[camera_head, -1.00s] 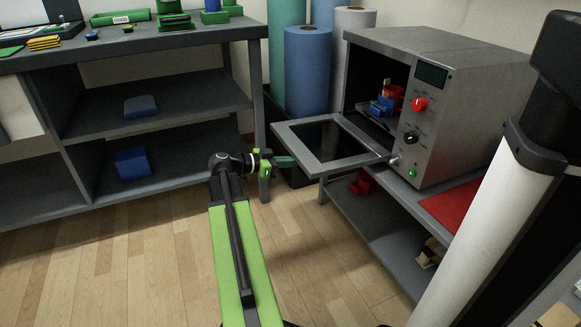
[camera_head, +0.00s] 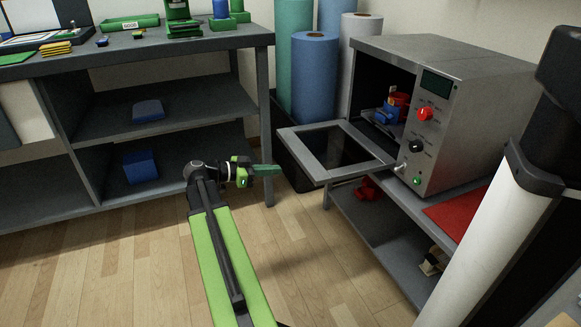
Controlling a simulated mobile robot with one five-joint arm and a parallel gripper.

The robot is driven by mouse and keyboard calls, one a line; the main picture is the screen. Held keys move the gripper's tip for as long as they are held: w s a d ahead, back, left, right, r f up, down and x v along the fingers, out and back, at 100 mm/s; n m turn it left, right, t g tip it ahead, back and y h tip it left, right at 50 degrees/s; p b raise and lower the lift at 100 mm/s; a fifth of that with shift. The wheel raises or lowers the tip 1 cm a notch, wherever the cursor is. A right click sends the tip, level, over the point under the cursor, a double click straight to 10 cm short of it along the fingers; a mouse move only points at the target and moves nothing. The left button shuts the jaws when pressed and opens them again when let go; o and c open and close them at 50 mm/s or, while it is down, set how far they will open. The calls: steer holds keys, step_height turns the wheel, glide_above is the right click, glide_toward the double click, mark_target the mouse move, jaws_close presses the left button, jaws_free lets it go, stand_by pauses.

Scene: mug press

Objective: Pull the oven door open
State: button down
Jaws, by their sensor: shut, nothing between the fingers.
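The oven (camera_head: 466,125) is a grey metal box with a dark display, a red knob and a black knob on its front panel. Its door (camera_head: 304,160) is open, folded down about level, with a dark window in a grey frame. Inside the oven, a blue and red object (camera_head: 393,106) shows. My gripper (camera_head: 270,169) is shut and empty, to the left of the door's outer edge and apart from it. My green arm reaches up to it from the bottom of the picture.
A dark shelf unit (camera_head: 180,104) stands left, with blue items on its shelves and green items on top. Rolls (camera_head: 314,75) stand behind the door. The oven's bench has a lower shelf (camera_head: 385,250) and a red mat (camera_head: 462,212). Wooden floor is clear in front.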

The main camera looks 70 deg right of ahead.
steer(key=p+v, duration=0.1)
steer(key=v, duration=0.7)
steer(key=shift+a, duration=0.1)
